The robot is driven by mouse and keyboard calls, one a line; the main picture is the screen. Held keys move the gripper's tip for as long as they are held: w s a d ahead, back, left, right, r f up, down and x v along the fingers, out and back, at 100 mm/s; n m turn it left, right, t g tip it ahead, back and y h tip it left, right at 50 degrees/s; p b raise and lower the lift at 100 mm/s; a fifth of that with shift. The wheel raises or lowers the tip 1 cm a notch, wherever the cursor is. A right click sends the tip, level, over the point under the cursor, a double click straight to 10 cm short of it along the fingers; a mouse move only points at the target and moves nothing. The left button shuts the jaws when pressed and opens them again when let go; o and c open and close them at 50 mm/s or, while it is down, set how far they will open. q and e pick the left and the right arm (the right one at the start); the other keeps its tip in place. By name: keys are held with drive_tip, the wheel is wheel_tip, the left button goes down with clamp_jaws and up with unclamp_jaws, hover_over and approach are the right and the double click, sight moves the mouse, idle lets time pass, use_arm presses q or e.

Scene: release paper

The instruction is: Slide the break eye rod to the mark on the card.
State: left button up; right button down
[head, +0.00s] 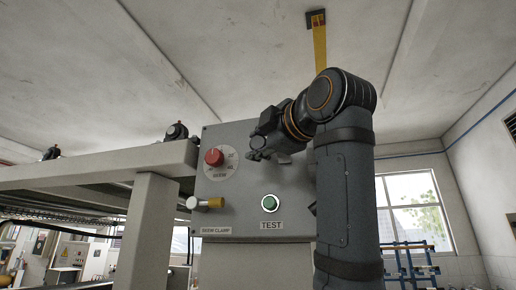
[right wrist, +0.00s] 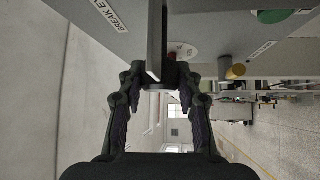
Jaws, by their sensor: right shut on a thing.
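My right gripper (head: 257,152) is in front of the upper part of a grey control box (head: 230,262). In the right wrist view my right gripper (right wrist: 157,76) is shut on a narrow grey bar, which I take for the break eye rod (right wrist: 156,35). The bar runs up from the fingertips past the box. A white label (right wrist: 110,14) beginning "BREAK EY" is on the box to its left, partly cut off. The rod is hidden or too small to make out in the head view. I cannot make out the card's mark. My left gripper is not in view.
The box carries a red knob (head: 214,157) on a round dial, a yellow-tipped handle (head: 206,203) and a green button (head: 270,203) labelled TEST. A grey beam (head: 110,165) on a post (head: 148,222) stands to the left. Open floor shows in the wrist view.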

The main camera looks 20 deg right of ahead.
drive_tip(key=shift+f, duration=0.1)
drive_tip(key=c, duration=1.3)
unclamp_jaws()
drive_tip(key=o, duration=0.4)
drive_tip(key=shift+d, duration=0.15)
drive_tip(key=v, duration=1.2)
drive_tip(key=shift+w, duration=0.1)
